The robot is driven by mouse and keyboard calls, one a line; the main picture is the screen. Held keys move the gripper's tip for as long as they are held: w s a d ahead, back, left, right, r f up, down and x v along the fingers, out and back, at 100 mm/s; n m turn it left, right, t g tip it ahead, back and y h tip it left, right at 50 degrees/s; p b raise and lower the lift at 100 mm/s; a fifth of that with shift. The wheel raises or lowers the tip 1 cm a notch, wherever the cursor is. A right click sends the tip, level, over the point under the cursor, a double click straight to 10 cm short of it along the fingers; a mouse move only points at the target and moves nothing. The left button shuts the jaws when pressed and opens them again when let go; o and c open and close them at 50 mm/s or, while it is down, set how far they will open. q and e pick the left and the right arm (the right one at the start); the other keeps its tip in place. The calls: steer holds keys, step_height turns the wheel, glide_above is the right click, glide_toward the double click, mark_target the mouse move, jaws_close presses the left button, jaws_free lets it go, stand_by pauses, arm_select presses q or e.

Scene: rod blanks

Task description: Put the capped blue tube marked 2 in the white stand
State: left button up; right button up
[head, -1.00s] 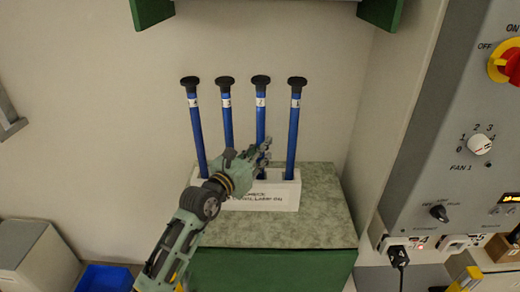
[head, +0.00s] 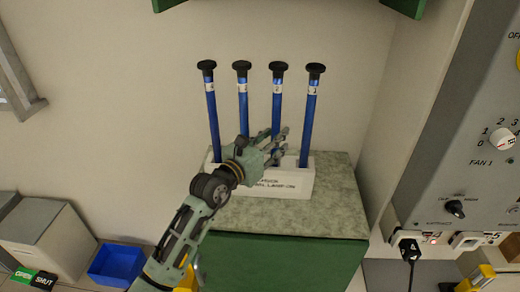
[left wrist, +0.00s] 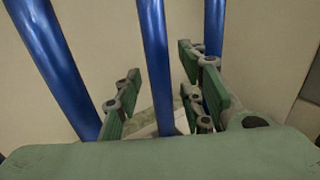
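Several blue tubes with black caps and small white labels stand upright in a row in a white stand (head: 296,187) on a green-topped cabinet. They are the first tube (head: 212,115), the second (head: 243,105), the third (head: 278,100) and the fourth (head: 309,110). The label marks are too small to read surely, so I cannot tell which is 2. My left gripper (head: 276,143) is at the third tube, low above the stand. In the left wrist view its fingers are apart, with a blue tube (left wrist: 154,50) between them and gaps visible. My right gripper is out of view.
A control panel (head: 455,150) with knobs and plugs stands at the right. A blue bin (head: 117,264) and a grey box (head: 45,240) are at the lower left. Green shelf parts (head: 405,6) hang above. The cabinet top (head: 320,215) is free in front of the stand.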

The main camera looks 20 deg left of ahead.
arm_select(q)
steer(key=b+v, duration=0.1)
steer(key=v, duration=0.9)
steer(key=shift+s+b, duration=0.4)
steer(key=shift+a+r, duration=0.1)
